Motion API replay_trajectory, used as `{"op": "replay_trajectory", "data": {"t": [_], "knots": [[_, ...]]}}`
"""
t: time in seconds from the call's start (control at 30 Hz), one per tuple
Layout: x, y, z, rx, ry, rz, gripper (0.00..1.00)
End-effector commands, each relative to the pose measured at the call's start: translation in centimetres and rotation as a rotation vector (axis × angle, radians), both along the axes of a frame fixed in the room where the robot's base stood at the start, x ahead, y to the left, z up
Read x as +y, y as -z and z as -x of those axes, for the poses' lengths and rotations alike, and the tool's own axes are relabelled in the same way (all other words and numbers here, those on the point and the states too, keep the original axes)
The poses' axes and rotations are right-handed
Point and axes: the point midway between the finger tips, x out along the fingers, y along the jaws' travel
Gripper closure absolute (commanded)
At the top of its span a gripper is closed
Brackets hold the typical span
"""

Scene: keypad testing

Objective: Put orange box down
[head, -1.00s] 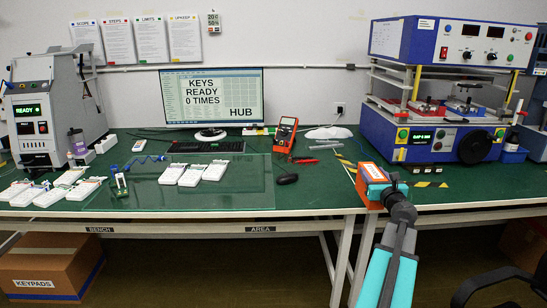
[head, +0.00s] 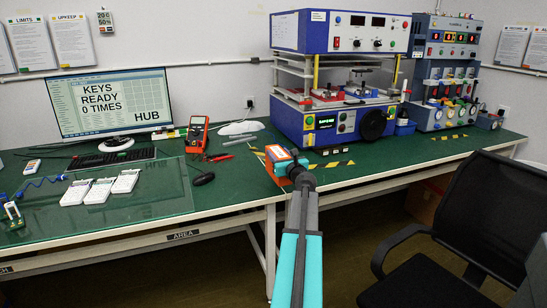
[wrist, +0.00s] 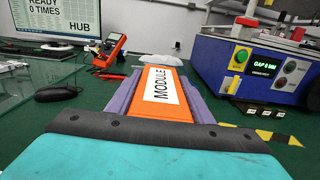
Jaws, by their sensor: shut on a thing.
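The orange box (wrist: 160,94), with a white label reading "MODULE", lies lengthwise between the two purple fingers of my gripper (wrist: 157,78) in the wrist view. My gripper is shut on it. In the head view, the orange box (head: 280,156) is at the end of my arm, over the front part of the green bench (head: 226,172), just in front of the blue press machine. My gripper partly hides it there. I cannot tell whether its underside touches the bench top.
Yellow-black tape (head: 333,166) lies beside the box, before the blue press (head: 321,126). White keypads (head: 101,190) are on a glass mat further left. A black chair (head: 480,215) stands right.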

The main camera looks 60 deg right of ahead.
Motion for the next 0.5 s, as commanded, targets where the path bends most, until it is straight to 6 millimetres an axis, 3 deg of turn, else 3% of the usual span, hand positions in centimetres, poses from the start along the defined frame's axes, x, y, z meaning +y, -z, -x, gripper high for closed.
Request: {"op": "replay_trajectory", "data": {"t": [0.5], "knots": [[-4.1, 0.5, -4.4, 0.0, 0.001, 0.0, 0.97]]}}
